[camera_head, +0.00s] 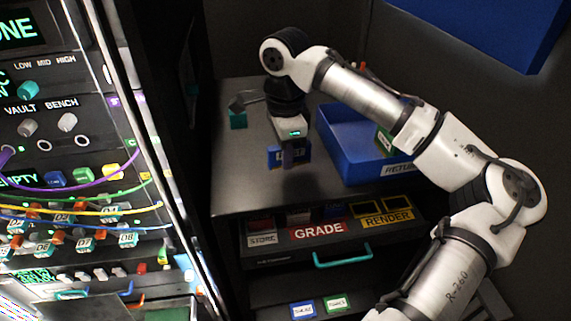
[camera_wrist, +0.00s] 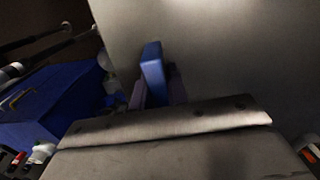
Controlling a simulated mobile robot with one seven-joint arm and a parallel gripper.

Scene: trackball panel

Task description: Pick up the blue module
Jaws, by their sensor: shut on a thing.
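The blue module (camera_head: 274,156) is a small flat block with a pale label, held in my gripper (camera_head: 290,158) in the head view. My gripper points down and is shut on it, above the dark grey tabletop. In the wrist view the blue module (camera_wrist: 153,72) shows as a narrow blue slab between the purple-grey fingers of my gripper (camera_wrist: 157,90). The fingers hide part of it. The module looks apart from the table, but the exact gap is hard to tell.
A blue return tray (camera_head: 350,170) with a green module (camera_head: 384,140) stands right of my gripper. A teal block (camera_head: 238,119) sits at the back left. The slots marked GRADE and RENDER (camera_head: 386,218) are at the front, above a drawer handle (camera_head: 343,258). A cabled panel (camera_head: 75,150) stands left.

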